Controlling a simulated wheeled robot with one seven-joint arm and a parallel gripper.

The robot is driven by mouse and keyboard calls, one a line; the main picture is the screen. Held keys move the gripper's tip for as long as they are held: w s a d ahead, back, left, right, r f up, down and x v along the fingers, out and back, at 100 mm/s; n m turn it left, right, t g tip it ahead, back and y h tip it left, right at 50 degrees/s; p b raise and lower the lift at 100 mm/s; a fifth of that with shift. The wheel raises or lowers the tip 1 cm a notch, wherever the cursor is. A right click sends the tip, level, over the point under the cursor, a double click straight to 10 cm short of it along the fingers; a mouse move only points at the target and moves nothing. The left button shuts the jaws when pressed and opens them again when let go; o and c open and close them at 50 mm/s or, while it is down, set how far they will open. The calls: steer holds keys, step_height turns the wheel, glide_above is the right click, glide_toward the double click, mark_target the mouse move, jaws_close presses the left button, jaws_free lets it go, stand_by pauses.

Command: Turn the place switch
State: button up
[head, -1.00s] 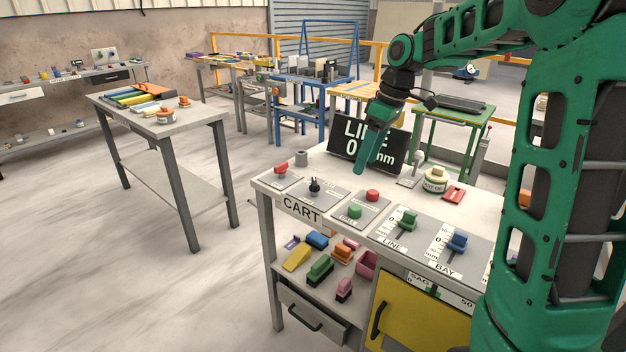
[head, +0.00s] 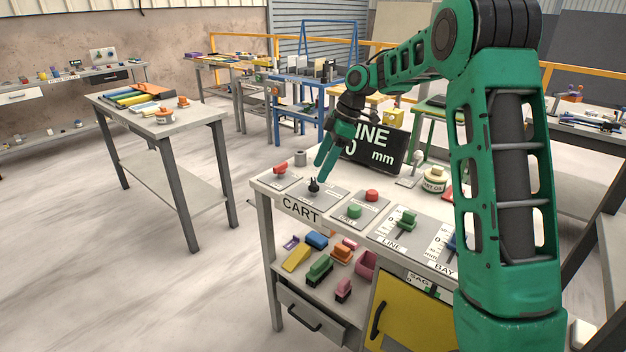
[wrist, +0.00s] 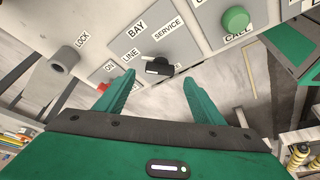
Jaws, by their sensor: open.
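The place switch is a small black rotary knob (head: 314,186) on a grey plate at the left part of the cart top. In the wrist view the knob (wrist: 165,68) has a pale mark on its left end. Labels LINE, BAY and SERVICE are printed around it; the mark's end lies nearest LINE. My gripper (head: 323,166) points down above the knob, slightly to its right in the head view. In the wrist view my gripper (wrist: 159,80) is open, with the knob between the fingertips in the picture. No contact is visible.
A red control (head: 281,170) and a grey post (head: 301,158) stand to the left and behind. A green button (head: 355,211) and a red button (head: 372,195) are to the right. A dark display (head: 372,150) stands behind my gripper. Green slider (head: 406,219) lies further right.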

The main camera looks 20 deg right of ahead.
mark_target(314, 181)
steer(key=shift+x, duration=2.25)
